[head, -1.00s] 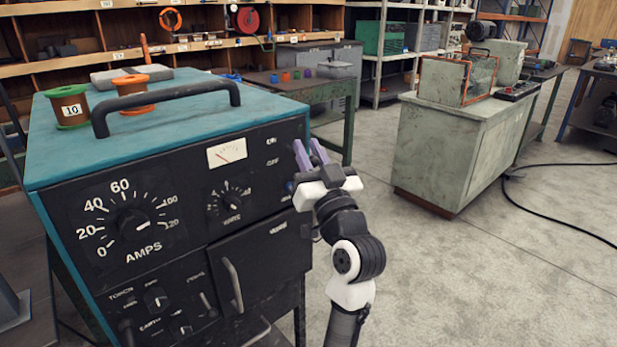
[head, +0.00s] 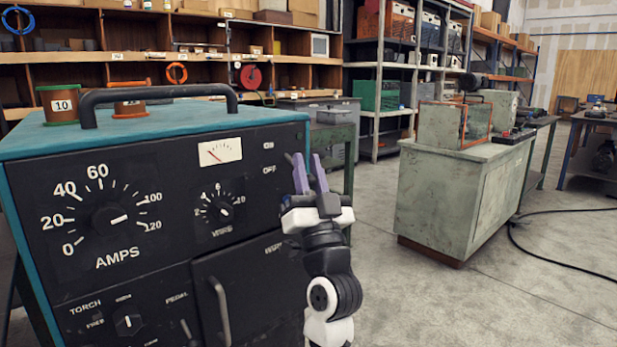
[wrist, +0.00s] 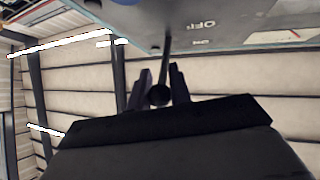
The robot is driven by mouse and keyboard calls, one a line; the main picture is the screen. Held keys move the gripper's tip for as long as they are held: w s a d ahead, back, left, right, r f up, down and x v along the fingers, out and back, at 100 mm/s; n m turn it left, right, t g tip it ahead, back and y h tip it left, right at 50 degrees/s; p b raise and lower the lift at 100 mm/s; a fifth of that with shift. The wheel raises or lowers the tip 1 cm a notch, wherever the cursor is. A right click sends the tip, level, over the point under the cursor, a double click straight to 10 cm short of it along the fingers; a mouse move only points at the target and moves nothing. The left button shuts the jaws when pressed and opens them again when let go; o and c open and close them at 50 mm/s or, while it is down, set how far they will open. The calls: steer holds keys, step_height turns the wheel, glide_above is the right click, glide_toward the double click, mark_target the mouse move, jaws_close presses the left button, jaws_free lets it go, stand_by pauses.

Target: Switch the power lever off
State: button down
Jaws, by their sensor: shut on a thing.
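The power lever (wrist: 167,46) shows in the wrist view as a thin dark rod from the panel, with a round knob at its end between my fingers. My gripper (wrist: 160,90) is shut on the lever's knob end. In the head view my gripper (head: 308,172) is at the right edge of the machine's black front panel (head: 160,175), its purple fingers pointing up beside the OFF label. The ON label is just above OFF. The lever is hidden there, so I cannot tell its exact setting.
The welding machine's teal top (head: 190,122) carries a dark handle and wire spools, including a green one (head: 58,104). A grey-green cabinet (head: 455,195) stands to the right. Shelves line the back. The floor between machine and cabinet is clear; a black cable (head: 560,258) lies at right.

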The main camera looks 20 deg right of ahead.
steer(key=c, duration=1.3)
jaws_free()
steer(key=shift+f, duration=0.15)
